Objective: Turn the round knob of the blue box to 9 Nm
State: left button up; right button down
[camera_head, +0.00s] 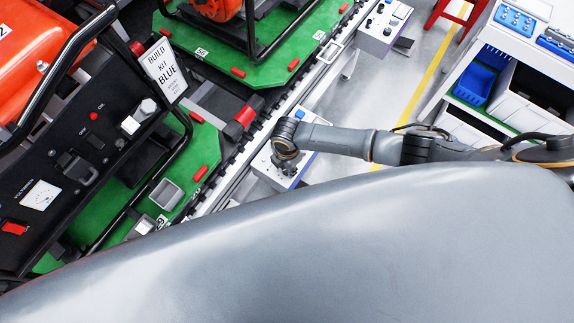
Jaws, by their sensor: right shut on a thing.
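My right arm reaches in from the right. Its gripper (285,162) points down onto the top of a small control box with a pale top and blue sides (300,167) beside the conveyor. The gripper is shut at the box top, on what appears to be the round knob. The gripper and wrist cover the knob, so its pointer and any scale marks cannot be read. My left gripper is not in view.
A conveyor rail (240,160) runs beside the box, with green pallets (200,150) carrying orange machines (40,50). A "BUILD KIT BLUE" sign (163,70) stands at left. A similar control box (383,25) is farther back. A workbench with a blue bin (474,84) is at right.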

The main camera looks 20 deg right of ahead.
jog(key=c, duration=1)
grip_release()
notch_tip(320, 180, up, 12)
jog(key=shift+r, duration=0.1)
